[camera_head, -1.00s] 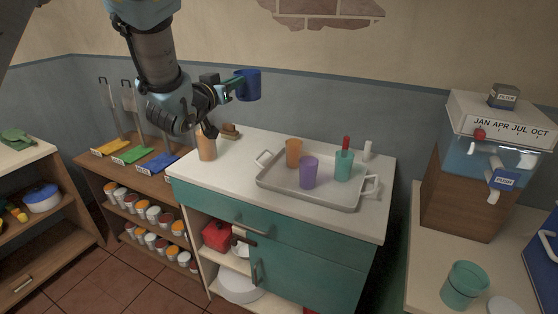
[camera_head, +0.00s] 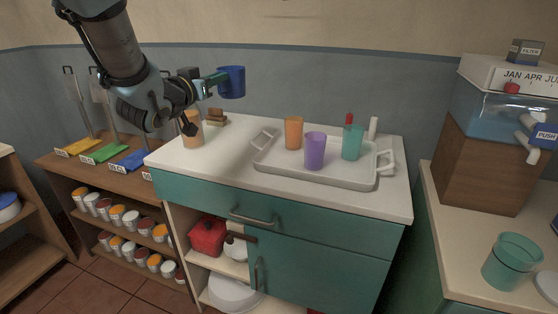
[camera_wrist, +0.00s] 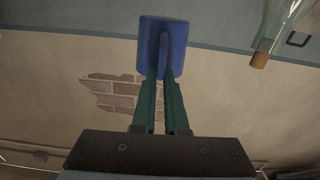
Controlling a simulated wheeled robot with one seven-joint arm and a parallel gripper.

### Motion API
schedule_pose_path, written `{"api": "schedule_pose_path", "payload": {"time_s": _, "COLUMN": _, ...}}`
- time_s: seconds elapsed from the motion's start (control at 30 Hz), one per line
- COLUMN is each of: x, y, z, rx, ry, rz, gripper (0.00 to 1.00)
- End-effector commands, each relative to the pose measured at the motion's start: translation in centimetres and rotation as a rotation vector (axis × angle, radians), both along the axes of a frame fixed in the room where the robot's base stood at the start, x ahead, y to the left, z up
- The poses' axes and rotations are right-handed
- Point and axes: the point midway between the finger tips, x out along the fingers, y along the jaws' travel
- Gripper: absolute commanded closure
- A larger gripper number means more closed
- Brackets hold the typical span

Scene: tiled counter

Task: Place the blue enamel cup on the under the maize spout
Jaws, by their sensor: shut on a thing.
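The blue enamel cup (camera_head: 232,84) is in the air above the back left of the white counter, upright, in front of the wall. My gripper (camera_head: 214,82) is to its left and shut on its handle. In the wrist view the blue cup (camera_wrist: 152,38) sits at the ends of the green fingers, and my gripper (camera_wrist: 163,78) pinches the handle between them. On the brown shelf unit at left, yellow (camera_head: 76,148), green (camera_head: 100,153) and blue (camera_head: 127,160) pieces have small labels I cannot read. I cannot tell which spout is the maize one.
A grey tray (camera_head: 320,180) on the counter holds orange (camera_head: 293,132), purple (camera_head: 315,151) and teal (camera_head: 352,142) cups. A water dispenser (camera_head: 497,110) and a teal cup (camera_head: 511,262) are at right.

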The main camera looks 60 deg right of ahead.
Motion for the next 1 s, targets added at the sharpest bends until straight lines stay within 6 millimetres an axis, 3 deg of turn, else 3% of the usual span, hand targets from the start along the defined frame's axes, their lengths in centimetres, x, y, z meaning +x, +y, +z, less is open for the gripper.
{"api": "schedule_pose_path", "payload": {"time_s": 0.03, "x": 0.0, "y": 0.0, "z": -3.0, "rx": -0.001, "ry": 0.000, "rz": 0.000, "gripper": 1.00}}
{"api": "schedule_pose_path", "payload": {"time_s": 0.2, "x": 0.0, "y": 0.0, "z": -6.2, "rx": -0.001, "ry": 0.000, "rz": 0.000, "gripper": 1.00}}
{"api": "schedule_pose_path", "payload": {"time_s": 0.47, "x": 0.0, "y": 0.0, "z": -8.3, "rx": 0.002, "ry": 0.000, "rz": 0.000, "gripper": 1.00}}
{"api": "schedule_pose_path", "payload": {"time_s": 0.7, "x": 0.0, "y": 0.0, "z": -12.1, "rx": 0.003, "ry": 0.000, "rz": 0.001, "gripper": 1.00}}
{"api": "schedule_pose_path", "payload": {"time_s": 1.0, "x": 0.0, "y": 0.0, "z": -15.1, "rx": 0.004, "ry": -0.001, "rz": 0.001, "gripper": 1.00}}
